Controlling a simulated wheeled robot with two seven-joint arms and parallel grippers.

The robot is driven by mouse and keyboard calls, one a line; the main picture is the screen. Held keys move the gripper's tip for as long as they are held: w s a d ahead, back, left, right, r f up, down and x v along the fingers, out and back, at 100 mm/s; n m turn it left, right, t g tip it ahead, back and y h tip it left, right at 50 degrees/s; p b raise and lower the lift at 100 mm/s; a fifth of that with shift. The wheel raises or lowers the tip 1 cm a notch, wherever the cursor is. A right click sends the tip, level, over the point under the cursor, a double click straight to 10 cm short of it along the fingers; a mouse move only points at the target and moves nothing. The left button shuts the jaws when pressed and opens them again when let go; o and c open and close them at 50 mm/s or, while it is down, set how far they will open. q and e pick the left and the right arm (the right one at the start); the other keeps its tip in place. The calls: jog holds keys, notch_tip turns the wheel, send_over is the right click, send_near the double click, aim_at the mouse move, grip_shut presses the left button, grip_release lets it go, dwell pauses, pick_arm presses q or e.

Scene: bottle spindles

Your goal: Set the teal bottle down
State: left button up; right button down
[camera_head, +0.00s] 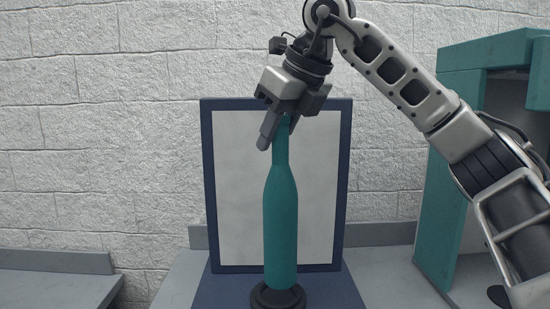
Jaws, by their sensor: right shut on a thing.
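The teal bottle (281,225) stands upright in the middle of the head view, its narrow neck at the top. My right gripper (280,127) comes down from above, tilted, and is shut on the bottle's neck. One finger shows at the left of the neck; the other is mostly hidden. The bottle's lower end is at a black round holder (278,299) on a blue base (335,290). I cannot tell whether the bottle rests on the holder or is just above it. My left gripper is not in view.
A white panel with a blue frame (345,180) stands close behind the bottle. A teal frame (440,220) stands at the right, with a small dark round thing (498,297) near its foot. A grey bench (55,285) at the left is bare.

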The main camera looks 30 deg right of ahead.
aim_at(276, 155)
jog(key=f, duration=0.2)
jog(key=w+f, duration=0.1)
jog(key=shift+w+d, duration=0.1)
jog(key=shift+d, duration=0.2)
jog(key=shift+f, duration=0.7)
jog(key=shift+f+b, duration=0.2)
jog(key=shift+b, duration=0.15)
jog(key=c, duration=1.1)
grip_release()
jog(key=shift+c, duration=0.2)
jog(key=shift+r, duration=0.45)
jog(key=p+v, duration=0.1)
jog(key=v, duration=1)
jog(key=shift+s+r, duration=0.2)
jog(key=shift+s, duration=0.1)
